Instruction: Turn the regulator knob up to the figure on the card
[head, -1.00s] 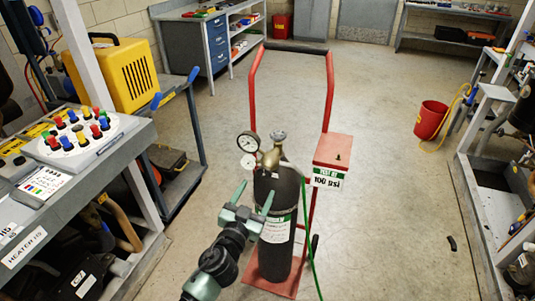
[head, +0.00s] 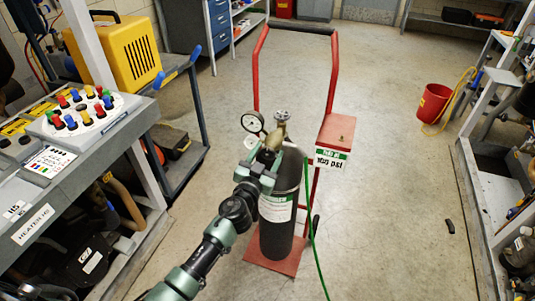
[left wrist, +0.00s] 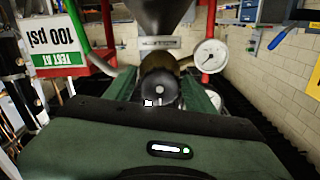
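The regulator (head: 269,155) is a brass body on top of the dark gas cylinder (head: 277,235), with a round gauge (head: 252,122) on its left. My left gripper (head: 262,172) is at the regulator's front. In the left wrist view the dark round regulator knob (left wrist: 160,88) lies between my two green fingers, which look spread on either side of it; contact cannot be made out. The gauge (left wrist: 210,55) also shows there, its figures too small to read. My right gripper is out of view.
The cylinder stands on a red hand truck (head: 330,80) with a red box (head: 337,131) at its right. A green hose (head: 312,240) hangs beside the cylinder. A control bench (head: 100,140) is at left, a red bucket (head: 432,103) at right. The floor between is mostly clear.

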